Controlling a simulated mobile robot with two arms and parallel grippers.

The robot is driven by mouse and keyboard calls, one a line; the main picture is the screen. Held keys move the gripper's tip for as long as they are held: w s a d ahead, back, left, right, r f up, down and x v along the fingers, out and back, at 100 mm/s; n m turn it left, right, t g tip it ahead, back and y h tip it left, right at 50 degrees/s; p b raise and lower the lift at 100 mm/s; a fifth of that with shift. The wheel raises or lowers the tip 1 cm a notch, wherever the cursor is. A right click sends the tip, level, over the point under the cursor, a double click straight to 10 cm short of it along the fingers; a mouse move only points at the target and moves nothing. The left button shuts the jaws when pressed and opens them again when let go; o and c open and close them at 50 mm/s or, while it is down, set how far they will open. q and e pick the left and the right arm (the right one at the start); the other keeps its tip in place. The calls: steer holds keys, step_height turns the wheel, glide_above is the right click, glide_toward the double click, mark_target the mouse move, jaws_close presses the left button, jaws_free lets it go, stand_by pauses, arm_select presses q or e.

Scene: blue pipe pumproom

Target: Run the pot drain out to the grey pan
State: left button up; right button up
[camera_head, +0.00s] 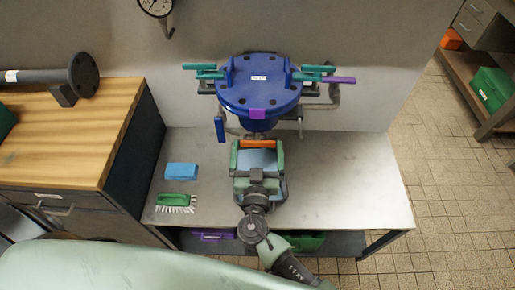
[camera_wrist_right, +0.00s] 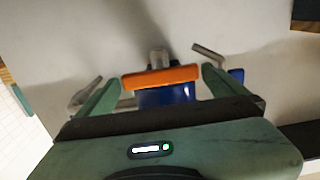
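The blue pot (camera_head: 258,88) has a flanged round lid with teal handles, a purple handle at right and a purple tab in front. My right gripper (camera_head: 259,150) is in front of and below it, with its fingers spread wide. An orange bar (camera_head: 259,144) lies between the fingertips; it also shows in the right wrist view (camera_wrist_right: 160,77), above a deep blue part (camera_wrist_right: 166,96). I see a small gap at its right end there. A slate-blue surface (camera_head: 257,160) shows between the fingers; I cannot tell whether it is the pan. The drain outlet is hidden. My left gripper is out of view.
A light blue block (camera_head: 181,171) and a green brush (camera_head: 174,200) lie on the grey bench (camera_head: 350,190), left of the gripper. A blue paddle (camera_head: 220,130) hangs beside the pot. A wooden cabinet (camera_head: 75,135) stands at left. The bench's right side is clear.

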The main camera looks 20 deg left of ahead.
steer(key=c, duration=1)
steer(key=shift+o, duration=0.2)
